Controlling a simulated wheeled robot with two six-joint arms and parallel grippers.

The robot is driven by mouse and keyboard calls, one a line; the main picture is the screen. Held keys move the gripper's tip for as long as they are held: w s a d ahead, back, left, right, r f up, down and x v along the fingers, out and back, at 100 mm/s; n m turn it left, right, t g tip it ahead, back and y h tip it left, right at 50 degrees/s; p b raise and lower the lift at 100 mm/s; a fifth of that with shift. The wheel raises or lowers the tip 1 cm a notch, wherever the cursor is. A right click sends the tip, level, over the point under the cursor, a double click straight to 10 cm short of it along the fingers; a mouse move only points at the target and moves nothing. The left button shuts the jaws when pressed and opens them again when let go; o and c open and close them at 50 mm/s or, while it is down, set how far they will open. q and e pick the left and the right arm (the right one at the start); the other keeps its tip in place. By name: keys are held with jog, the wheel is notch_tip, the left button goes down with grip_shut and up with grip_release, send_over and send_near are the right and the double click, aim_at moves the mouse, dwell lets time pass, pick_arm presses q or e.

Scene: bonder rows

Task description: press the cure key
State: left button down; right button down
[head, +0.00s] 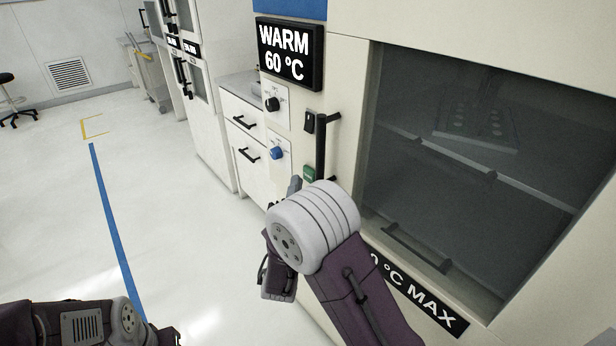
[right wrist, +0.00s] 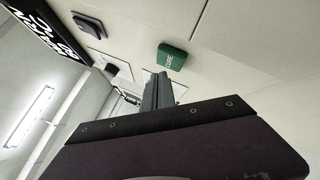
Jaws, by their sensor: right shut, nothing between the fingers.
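In the right wrist view the green key (right wrist: 172,58) stands out from the panel with small white lettering. My right gripper (head: 295,184) is shut and empty, its tips just left of and below the key in the head view. In the right wrist view the closed fingers (right wrist: 158,82) point toward the panel close to the key; I cannot tell the exact gap.
The dark oven window (head: 400,90) is at right. The floor (head: 175,230) at left is clear.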

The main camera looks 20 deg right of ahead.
jog(key=a, duration=0.1)
jog(key=s+a, duration=0.1)
jog(key=a, duration=0.2)
jog(key=shift+s+a+b, duration=0.2)
jog(key=shift+s+b, duration=0.05)
jog(key=shift+b, duration=0.05)
dwell(0.5)
